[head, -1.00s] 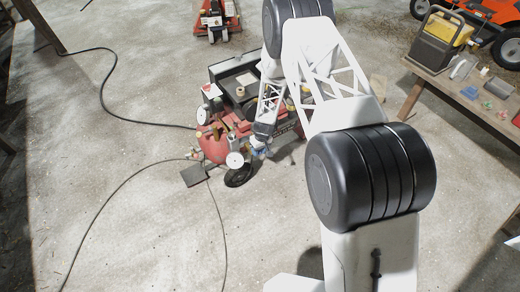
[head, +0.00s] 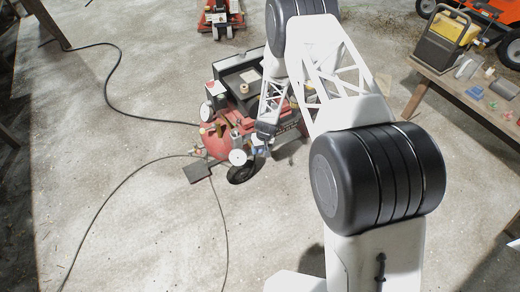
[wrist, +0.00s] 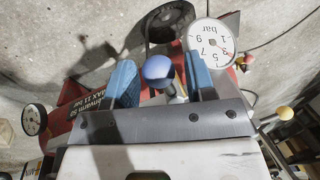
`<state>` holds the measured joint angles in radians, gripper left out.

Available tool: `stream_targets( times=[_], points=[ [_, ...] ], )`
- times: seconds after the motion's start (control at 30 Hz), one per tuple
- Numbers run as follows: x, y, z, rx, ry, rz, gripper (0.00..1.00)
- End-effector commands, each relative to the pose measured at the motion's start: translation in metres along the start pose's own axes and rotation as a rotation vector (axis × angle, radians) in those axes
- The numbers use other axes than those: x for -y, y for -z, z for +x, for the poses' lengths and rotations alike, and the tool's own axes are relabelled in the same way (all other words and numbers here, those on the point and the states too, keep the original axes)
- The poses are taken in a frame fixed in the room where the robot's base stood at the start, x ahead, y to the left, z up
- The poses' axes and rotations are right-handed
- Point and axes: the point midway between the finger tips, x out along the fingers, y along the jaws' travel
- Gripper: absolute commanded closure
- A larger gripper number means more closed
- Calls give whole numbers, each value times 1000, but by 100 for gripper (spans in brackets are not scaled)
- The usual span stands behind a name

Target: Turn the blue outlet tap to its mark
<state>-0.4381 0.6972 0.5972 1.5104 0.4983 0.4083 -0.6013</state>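The blue outlet tap shows in the wrist view as a round blue knob (wrist: 158,68) on a pale metal stem. My gripper (wrist: 160,68) has two blue fingers spread either side of the knob. A white dial gauge (wrist: 211,42) marked "bar" stands behind the right finger. In the head view the red compressor (head: 217,145) is on the floor below my arm, with the gauge (head: 238,157) at its near end. The tap's mark cannot be made out.
A second gauge (wrist: 34,119) is at the left and a yellow knob (wrist: 285,113) at the right of the wrist view. A black wheel (head: 243,173) sits near the gauge. Black hoses (head: 108,90) cross the floor. A wooden bench (head: 455,90) stands at the right.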

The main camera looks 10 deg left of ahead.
Motion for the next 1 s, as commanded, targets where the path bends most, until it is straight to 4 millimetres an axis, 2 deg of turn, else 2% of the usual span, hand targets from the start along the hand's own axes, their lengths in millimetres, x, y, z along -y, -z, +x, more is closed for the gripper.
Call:
stream_targets(
  times=[0.53, 1.0],
  points=[
    [0, 0, -6, 0, 0, 1, 42],
    [0, 0, -53, -1, 0, 0, 42]
  ],
)
